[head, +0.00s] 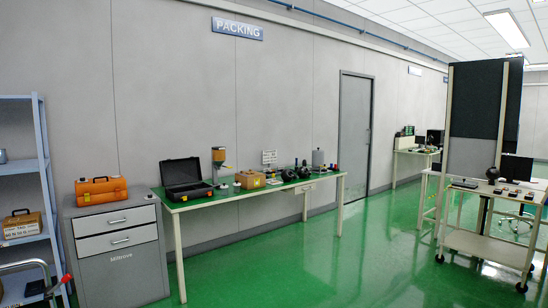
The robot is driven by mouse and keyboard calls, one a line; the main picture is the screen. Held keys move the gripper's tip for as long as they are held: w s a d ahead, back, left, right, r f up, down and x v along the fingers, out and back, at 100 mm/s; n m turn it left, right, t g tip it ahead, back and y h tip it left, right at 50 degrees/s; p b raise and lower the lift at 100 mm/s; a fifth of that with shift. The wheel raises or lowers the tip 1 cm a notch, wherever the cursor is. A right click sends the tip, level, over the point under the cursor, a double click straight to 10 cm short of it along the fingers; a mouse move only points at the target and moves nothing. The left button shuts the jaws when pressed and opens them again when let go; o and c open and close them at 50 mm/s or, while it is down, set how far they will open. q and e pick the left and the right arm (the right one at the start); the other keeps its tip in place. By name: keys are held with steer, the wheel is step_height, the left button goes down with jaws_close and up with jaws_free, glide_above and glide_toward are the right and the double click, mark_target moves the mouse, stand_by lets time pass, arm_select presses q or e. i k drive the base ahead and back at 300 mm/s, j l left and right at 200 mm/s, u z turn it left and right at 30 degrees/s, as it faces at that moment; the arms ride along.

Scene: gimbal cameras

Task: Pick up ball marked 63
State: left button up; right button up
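I cannot make out any ball with a readable 63. A small dark round object (492,173) stands on the cart's top at the right, but no marking on it can be read and I cannot tell whether it is a ball. Several small dark items (304,170) sit near the right end of the green-topped table (228,196), too small to identify. Neither of my grippers is in view.
An open black case (186,190) and a cardboard box (250,180) are on the table. A grey drawer cabinet (118,270) with an orange toolbox (101,190) and blue shelves (20,168) stand left. A cart (484,251) stands right. Green floor (330,270) is clear between.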

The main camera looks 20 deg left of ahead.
mark_target(287, 176)
steer(key=i+j+u, duration=0.1)
steer(key=i+u, duration=0.35)
steer(key=i, duration=5.4)
steer(key=i+u, duration=0.15)
steer(key=i, duration=0.3)
steer(key=i+l+u, duration=0.15)
steer(key=i, duration=0.3)
steer(key=i+l+u, duration=0.15)
steer(key=i, duration=0.3)
steer(key=i+l+u, duration=0.15)
steer(key=i, duration=0.3)
steer(key=l, duration=0.1)
